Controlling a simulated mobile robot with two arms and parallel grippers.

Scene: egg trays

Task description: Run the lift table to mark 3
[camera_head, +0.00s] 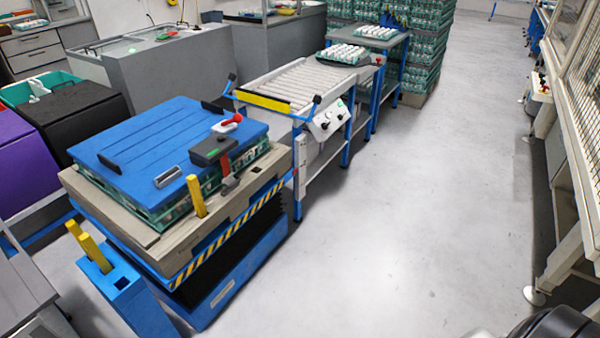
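The lift table (215,243) stands at the left, with a tan top, a yellow-and-black striped edge, dark bellows and a blue base. On it lies a green tray layer under a blue board (150,135). A dark box with a small green display (212,150) sits at the board's near right corner. A red upright strip and a small grey lever-like part (230,183) are beside it. A red-and-white handle (228,123) is behind the box. I cannot read any mark numbers. Neither of my grippers is in view.
A roller conveyor (300,83) with a control panel (328,120) adjoins the table's far side. Yellow posts (95,252) rise at its near left. Stacked green egg trays (425,50) stand at the back. Open grey floor (400,220) lies right, bounded by a mesh-sided frame (575,110).

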